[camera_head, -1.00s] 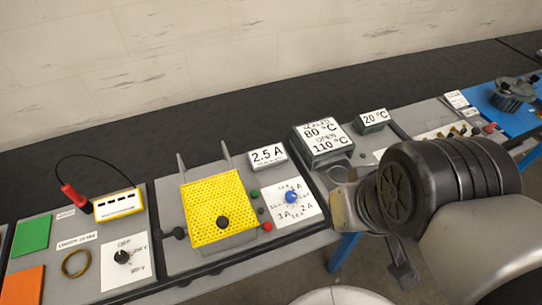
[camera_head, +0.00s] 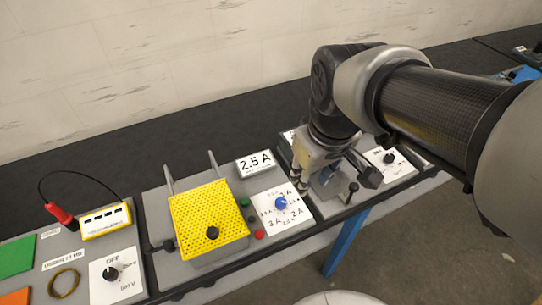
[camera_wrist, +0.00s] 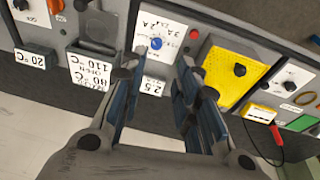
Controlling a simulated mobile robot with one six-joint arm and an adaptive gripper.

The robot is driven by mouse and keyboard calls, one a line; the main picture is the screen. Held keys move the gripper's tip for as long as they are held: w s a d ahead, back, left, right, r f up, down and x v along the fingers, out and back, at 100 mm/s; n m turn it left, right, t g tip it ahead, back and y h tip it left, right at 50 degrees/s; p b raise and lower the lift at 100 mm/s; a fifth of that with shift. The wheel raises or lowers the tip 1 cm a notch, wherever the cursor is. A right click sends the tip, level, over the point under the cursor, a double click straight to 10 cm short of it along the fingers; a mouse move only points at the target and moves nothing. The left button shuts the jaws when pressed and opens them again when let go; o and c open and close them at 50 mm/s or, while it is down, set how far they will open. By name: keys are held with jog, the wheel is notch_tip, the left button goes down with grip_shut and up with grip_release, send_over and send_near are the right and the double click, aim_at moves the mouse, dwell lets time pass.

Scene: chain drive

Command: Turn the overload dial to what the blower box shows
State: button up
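The overload dial is a blue knob (camera_head: 281,203) on a white plate (camera_head: 300,212) marked with ampere values. Its pointer is too small to read. The knob also shows in the wrist view (camera_wrist: 156,43), upside down. The blower box (camera_head: 255,163) behind the dial reads 2.5 A; the wrist view shows the box (camera_wrist: 153,87) between my fingers. My gripper (camera_head: 325,186) is above the bench, just right of the dial plate in the head view, touching nothing I can make out. In the wrist view its two blue-grey fingers (camera_wrist: 165,72) are spread apart with nothing held.
A yellow perforated guard (camera_head: 208,218) with a black knob stands left of the dial. Green and red buttons (camera_head: 259,234) sit between them. Another dial with a black knob (camera_head: 110,273) is further left. A temperature box (camera_wrist: 88,68) stands beside the 2.5 A box.

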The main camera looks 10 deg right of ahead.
aim_at(281, 201)
jog(key=shift+o, duration=1.3)
jog(key=w+a+f+n+g, duration=0.1)
jog(key=w+f+n, duration=0.1)
jog(key=w, duration=0.4)
jog(key=shift+w+f, duration=0.15)
jog(key=shift+f, duration=0.75)
jog(key=shift+o, duration=0.6)
jog(key=w+a+f+n+g, duration=0.1)
jog(key=w+f+n, duration=0.2)
jog(key=w+f, duration=0.3)
jog(key=shift+w+f+g, duration=0.3)
jog(key=shift+f+g, duration=0.1)
jog(key=shift+f, duration=0.25)
notch_tip(281, 201, down, 18)
jog(key=b, duration=0.5)
jog(key=shift+w+a+b, duration=0.1)
jog(key=shift+b, duration=0.3)
jog(key=shift+c, duration=0.4)
jog(key=c, duration=1)
